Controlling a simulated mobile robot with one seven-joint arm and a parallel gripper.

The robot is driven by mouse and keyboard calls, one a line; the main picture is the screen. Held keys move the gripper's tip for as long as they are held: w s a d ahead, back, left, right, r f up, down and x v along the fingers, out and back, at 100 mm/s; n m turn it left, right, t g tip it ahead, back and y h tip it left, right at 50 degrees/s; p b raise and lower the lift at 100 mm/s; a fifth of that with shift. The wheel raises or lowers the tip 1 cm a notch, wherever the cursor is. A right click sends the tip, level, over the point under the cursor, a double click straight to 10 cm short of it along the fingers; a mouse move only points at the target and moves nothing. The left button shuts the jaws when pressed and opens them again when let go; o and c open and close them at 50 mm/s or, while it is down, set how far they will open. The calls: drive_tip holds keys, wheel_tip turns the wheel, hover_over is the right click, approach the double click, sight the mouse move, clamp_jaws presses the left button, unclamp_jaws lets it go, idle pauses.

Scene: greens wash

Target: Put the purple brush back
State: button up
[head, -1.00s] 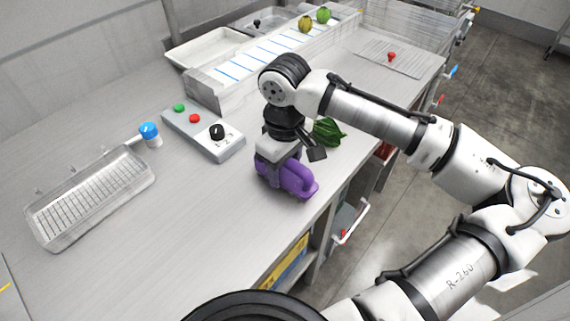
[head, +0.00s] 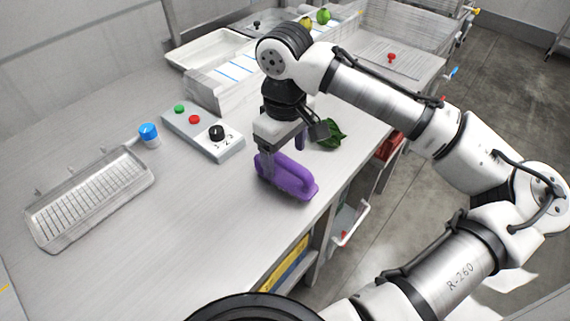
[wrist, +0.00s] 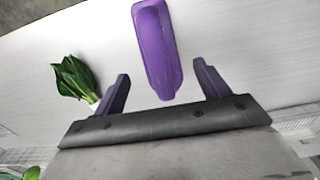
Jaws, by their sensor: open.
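The purple brush (head: 291,178) lies on the steel counter near its front edge, its looped handle showing. It also shows in the wrist view (wrist: 157,45) as a long purple block. My gripper (head: 282,154) is just above and behind the brush in the head view. Its fingers are apart, and in the wrist view the near end of the brush shows between and beyond them, with clear space on both sides. My gripper (wrist: 161,75) holds nothing. Whether a fingertip touches the brush in the head view I cannot tell.
A leafy green bunch (head: 331,134) lies just behind my gripper. A clear ribbed tray (head: 92,200) is at the left, near a blue-capped bottle (head: 149,134) and a control box (head: 203,133). The counter between tray and brush is bare.

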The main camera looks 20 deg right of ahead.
wheel_tip(320, 180, up, 7)
drive_tip(key=shift+r, duration=0.2)
drive_tip(key=shift+s+f, duration=0.1)
idle(0.5)
